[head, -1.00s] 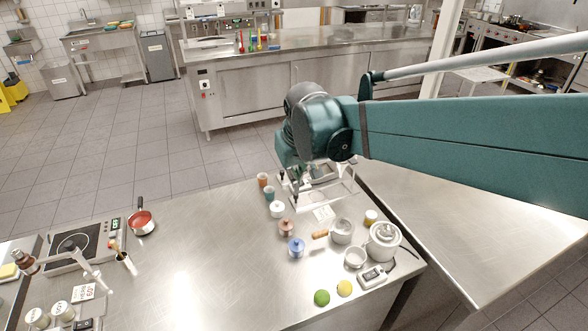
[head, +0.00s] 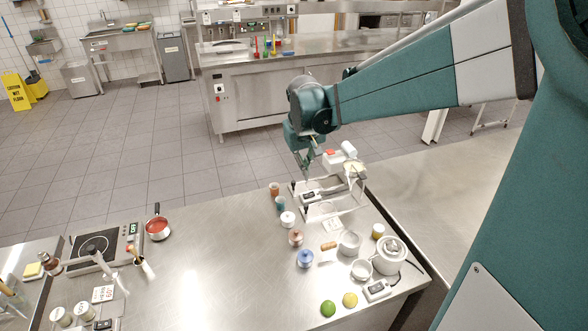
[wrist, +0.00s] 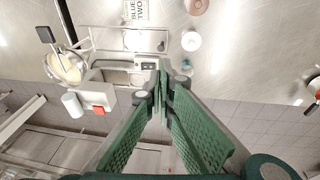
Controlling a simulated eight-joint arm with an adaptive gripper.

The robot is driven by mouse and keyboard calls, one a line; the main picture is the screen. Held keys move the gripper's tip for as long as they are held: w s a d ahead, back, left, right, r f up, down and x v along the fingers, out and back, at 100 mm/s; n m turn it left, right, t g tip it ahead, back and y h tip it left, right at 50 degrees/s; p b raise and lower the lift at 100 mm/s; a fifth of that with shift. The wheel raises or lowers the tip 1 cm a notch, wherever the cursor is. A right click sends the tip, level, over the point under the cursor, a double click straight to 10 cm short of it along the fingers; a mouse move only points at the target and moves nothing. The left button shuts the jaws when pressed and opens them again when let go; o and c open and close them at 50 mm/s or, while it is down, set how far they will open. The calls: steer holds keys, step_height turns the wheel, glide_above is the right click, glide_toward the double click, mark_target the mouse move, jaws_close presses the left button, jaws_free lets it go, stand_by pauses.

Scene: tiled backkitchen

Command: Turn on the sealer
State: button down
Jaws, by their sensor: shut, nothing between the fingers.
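A pale device that looks like the sealer stands by the far edge of the steel counter, with a light frame (head: 345,207) in front. In the wrist view its pale metal body (wrist: 118,76) carries a small dark switch panel (wrist: 148,65), right by my fingertips. A white block with a red part (wrist: 98,107) and a white cylinder (wrist: 72,105) sit beside it; they also show in the head view. My gripper (wrist: 162,66) is shut and empty, its fingertips over or close to the panel; contact cannot be told. In the head view my gripper (head: 303,176) reaches down at the sealer's left end.
A bowl with yellowish contents (wrist: 65,68) is beside the sealer. A white jar (head: 287,219), a brown jar (head: 296,238) and a blue jar (head: 305,259) stand in front. A rice-cooker-like pot (head: 390,254) is at right. The counter's middle (head: 215,265) is clear.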

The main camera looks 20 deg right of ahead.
steer(key=g+p, duration=0.2)
steer(key=p, duration=0.3)
glide_above(311, 194)
steer(key=a, duration=0.3)
step_height(311, 194, down, 4)
steer(key=shift+d+f+p, duration=0.4)
steer(key=shift+f+p, duration=0.05)
steer(key=shift+f, duration=0.25)
steer(key=shift+f, duration=0.1)
steer(key=shift+d+f+p, duration=0.2)
steer(key=shift+d+f, duration=0.15)
steer(key=shift+f, duration=1.9)
steer(key=shift+d+f+p, duration=0.2)
steer(key=shift+d+f, duration=0.1)
steer(key=shift+f, duration=2)
steer(key=shift+d+f+p, duration=0.2)
steer(key=shift+d+f, duration=0.15)
steer(key=shift+f, duration=1.9)
steer(key=shift+d+f+y+b, duration=0.35)
steer(key=shift+f+b, duration=0.2)
steer(key=shift+b, duration=0.35)
steer(key=shift+a+r, duration=0.15)
steer(key=shift+a, duration=0.05)
